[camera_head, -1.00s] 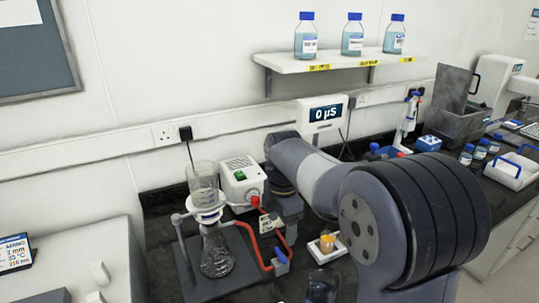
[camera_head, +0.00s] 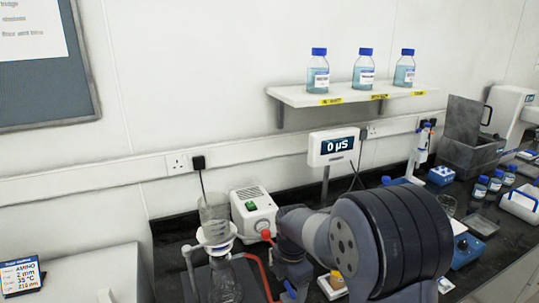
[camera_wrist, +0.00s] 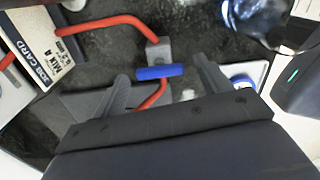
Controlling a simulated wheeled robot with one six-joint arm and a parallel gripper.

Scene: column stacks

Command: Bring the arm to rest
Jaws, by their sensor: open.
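My gripper (camera_wrist: 161,72) is open, its two fingers spread in the wrist view. A blue lever (camera_wrist: 160,72) on the red tubing (camera_wrist: 110,24) shows between the fingers; I cannot tell whether they touch it. Nothing is seen held. In the head view my arm (camera_head: 320,235) reaches in from the lower right, low over the bench, and its gripper end is cut off or hidden near the bottom edge.
A glass filter funnel (camera_head: 214,215) over a flask (camera_head: 225,280) stands left of my arm, beside a white pump (camera_head: 253,213). A display (camera_head: 333,147) reads 0 µS. Bottles (camera_head: 367,66) stand on a wall shelf (camera_head: 300,97). Blue-capped bottles (camera_head: 496,181) stand at the right.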

